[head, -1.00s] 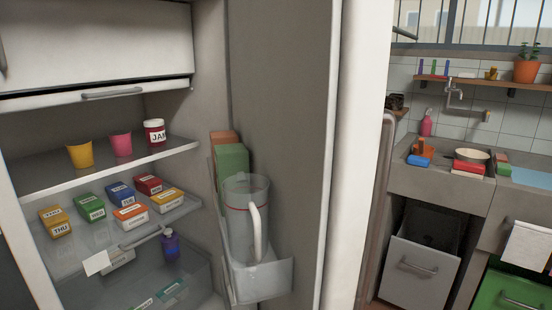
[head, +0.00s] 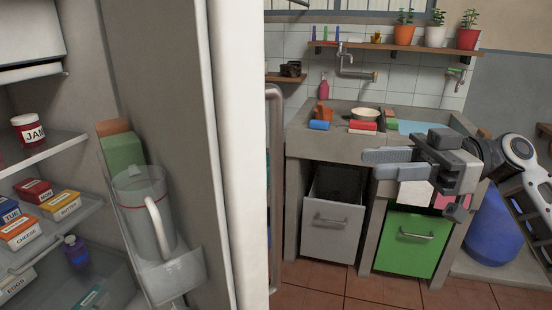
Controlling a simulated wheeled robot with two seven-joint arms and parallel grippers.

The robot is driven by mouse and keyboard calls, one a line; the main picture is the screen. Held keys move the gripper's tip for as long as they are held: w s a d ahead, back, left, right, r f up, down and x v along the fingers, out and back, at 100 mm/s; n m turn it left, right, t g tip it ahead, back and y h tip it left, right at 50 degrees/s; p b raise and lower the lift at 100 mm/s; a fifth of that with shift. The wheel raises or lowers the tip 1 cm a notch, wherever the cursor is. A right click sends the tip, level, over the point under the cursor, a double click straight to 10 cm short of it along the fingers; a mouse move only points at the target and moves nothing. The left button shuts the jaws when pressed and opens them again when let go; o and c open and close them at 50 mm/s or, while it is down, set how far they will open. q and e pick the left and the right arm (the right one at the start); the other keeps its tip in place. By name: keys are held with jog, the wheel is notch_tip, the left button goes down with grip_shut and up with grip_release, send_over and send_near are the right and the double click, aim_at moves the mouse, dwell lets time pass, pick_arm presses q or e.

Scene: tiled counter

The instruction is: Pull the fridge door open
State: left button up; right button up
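The fridge door (head: 195,130) stands open, with its inner face turned towards the shelves on the left. Its white edge (head: 240,150) runs down the middle of the head view. A long vertical handle (head: 275,190) is on its outer side. A door rack (head: 182,275) holds a clear jug (head: 135,205) and a green carton (head: 122,152). My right gripper (head: 368,165) is to the right of the door and handle, apart from both, with its fingers pointing left. Nothing shows in it; its finger gap is unclear from this angle. My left gripper is not in view.
Fridge shelves at left hold a jam jar (head: 28,130), several small boxes (head: 35,190) and a blue bottle (head: 75,250). Tiled floor (head: 340,299) lies below.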

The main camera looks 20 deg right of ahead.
pick_arm(q)
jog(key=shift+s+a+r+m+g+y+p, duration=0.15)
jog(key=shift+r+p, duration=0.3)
jog(key=shift+p, duration=0.85)
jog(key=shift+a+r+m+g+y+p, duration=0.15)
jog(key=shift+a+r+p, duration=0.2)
jog(key=shift+p, duration=0.9)
pick_arm(e)
jog(key=s+r+x, duration=0.1)
jog(key=x, duration=1.4)
jog(key=shift+a+r+n+g, duration=0.15)
jog(key=shift+a+n+g, duration=0.15)
jog(key=shift+a, duration=0.15)
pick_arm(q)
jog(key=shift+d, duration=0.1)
pick_arm(e)
grip_shut()
